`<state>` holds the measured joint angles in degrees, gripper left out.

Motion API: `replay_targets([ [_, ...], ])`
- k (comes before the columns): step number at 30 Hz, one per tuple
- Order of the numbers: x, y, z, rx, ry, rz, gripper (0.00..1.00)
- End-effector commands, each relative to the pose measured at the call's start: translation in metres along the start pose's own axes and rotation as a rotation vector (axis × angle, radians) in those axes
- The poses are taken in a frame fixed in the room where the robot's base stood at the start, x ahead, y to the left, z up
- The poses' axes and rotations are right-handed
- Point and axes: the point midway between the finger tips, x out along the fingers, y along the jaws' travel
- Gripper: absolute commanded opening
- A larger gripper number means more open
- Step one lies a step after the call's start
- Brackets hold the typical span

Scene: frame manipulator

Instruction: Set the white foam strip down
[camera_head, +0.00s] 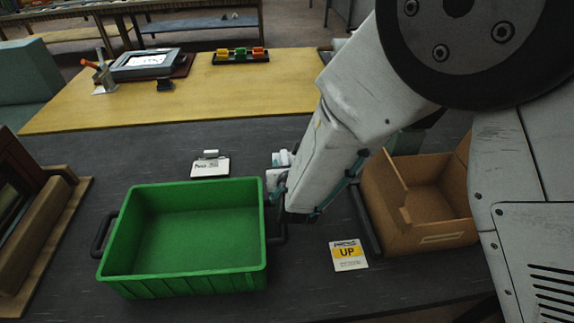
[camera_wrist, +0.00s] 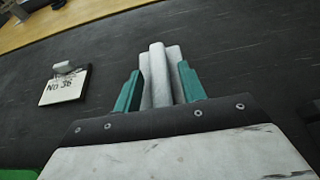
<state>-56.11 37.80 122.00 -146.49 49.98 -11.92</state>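The white foam strip (camera_wrist: 158,78) is in the wrist view, between the two teal fingers of my gripper (camera_wrist: 158,90). It looks like a pale, ridged piece with a taller middle, pointing away from the wrist. The fingers press close on its two sides. In the head view, white parts (camera_head: 281,158) show at the far side of my arm's end, just right of the green crate's back right corner. My arm hides most of the gripper there. I cannot tell whether the strip touches the dark table.
The empty green crate (camera_head: 186,277) stands left of my arm. Dark table beyond the strip is clear.

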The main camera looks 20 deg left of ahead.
Motion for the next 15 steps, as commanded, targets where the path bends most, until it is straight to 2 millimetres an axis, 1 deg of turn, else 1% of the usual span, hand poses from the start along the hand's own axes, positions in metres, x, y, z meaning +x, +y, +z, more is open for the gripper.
replay_targets([
  [4, -0.003, 0.0, 0.003, 0.001, -0.001, 0.0, 0.41],
  [7, -0.015, 0.001, 0.003, -0.001, -0.001, 0.002, 0.41],
  [11, -0.041, 0.001, 0.003, 0.0, -0.001, 0.002, 0.41],
  [15, -0.073, 0.001, 0.003, 0.0, -0.001, 0.002, 0.41],
])
